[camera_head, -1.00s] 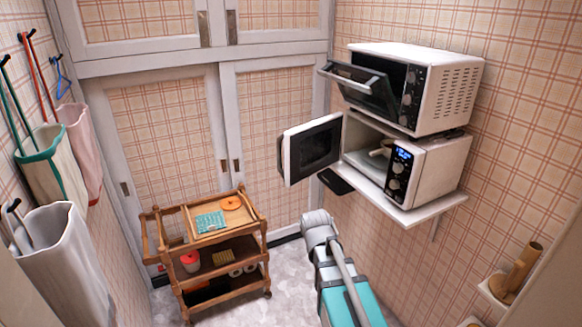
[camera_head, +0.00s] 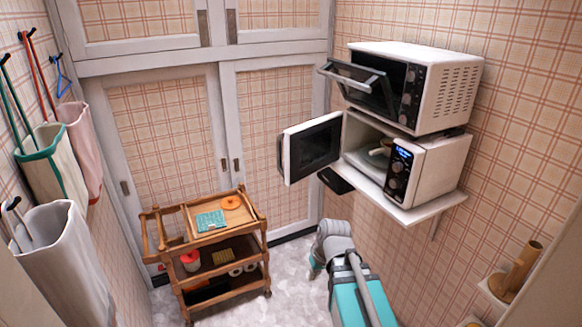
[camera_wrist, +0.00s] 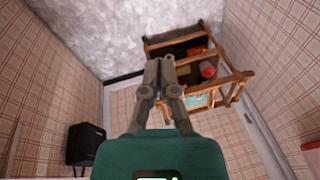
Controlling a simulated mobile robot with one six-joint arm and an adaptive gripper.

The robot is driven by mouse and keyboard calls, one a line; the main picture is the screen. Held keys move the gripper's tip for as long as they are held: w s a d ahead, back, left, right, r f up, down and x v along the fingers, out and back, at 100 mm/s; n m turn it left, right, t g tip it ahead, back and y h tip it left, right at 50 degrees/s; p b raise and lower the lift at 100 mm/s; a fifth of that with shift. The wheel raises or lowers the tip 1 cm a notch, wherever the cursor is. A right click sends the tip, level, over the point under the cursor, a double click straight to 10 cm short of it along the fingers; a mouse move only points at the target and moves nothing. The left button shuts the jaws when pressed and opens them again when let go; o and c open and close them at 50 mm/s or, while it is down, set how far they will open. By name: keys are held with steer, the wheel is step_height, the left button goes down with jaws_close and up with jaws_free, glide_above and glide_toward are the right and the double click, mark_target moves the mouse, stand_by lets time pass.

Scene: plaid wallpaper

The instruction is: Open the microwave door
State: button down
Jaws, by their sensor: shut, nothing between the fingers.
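The white microwave (camera_head: 440,172) stands on a wall shelf at the right of the head view. Its door (camera_head: 313,148) is hinged at the left and swung wide open, showing the lit inside. A small pale item (camera_head: 381,148) sits inside; I cannot tell what it is. My gripper (camera_wrist: 160,62) shows in the wrist view with its fingers together and nothing between them. It is apart from the door. In the head view my arm is below and in front of the shelf, and the fingers cannot be made out.
A white toaster oven (camera_head: 450,90) sits above the microwave, its own door (camera_head: 362,88) tilted down partly open. A wooden trolley (camera_head: 205,235) stands at the lower left; it also shows in the wrist view (camera_wrist: 180,40). Bags (camera_head: 65,250) hang on the left wall. Grey floor lies between.

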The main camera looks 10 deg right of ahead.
steer(key=w+a+r+n+t+y, duration=0.2)
steer(key=w+a+n+t+y, duration=0.15)
steer(key=w, duration=0.35)
steer(key=n+t+y+b, duration=0.15)
steer(key=t+y, duration=0.25)
steer(key=t, duration=0.6)
glide_toward(289, 165)
steer(key=v, duration=0.4)
steer(key=shift+s+d+f+b, duration=0.1)
steer(key=shift+d+b, duration=0.05)
steer(key=shift+b, duration=0.2)
steer(key=x, duration=1.4)
